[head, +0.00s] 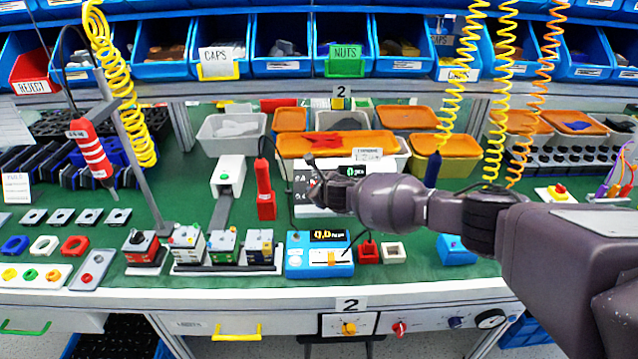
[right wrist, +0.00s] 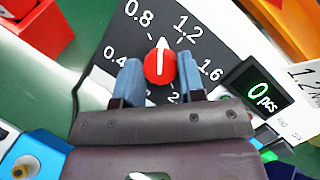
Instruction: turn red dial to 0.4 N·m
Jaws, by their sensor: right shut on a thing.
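The red dial (right wrist: 159,66) sits on a black scale panel (right wrist: 112,50) in the right wrist view. Its white pointer line points up, between the 0.8 and 1.2 marks. The 0.4 mark shows at lower left and 1.6 at right; the mark at the lower right is partly hidden. My right gripper (right wrist: 159,82) is shut on the dial, with one blue-grey fingertip on each side of it. In the head view my right gripper (head: 334,190) reaches in from the right and covers much of the panel. My left gripper is not in view.
A small display (right wrist: 260,95) reading "0 pcs" is beside the scale. A blue device (head: 318,263) stands in front, with a row of small machines to its left. Orange-lidded bins (head: 337,145) stand behind.

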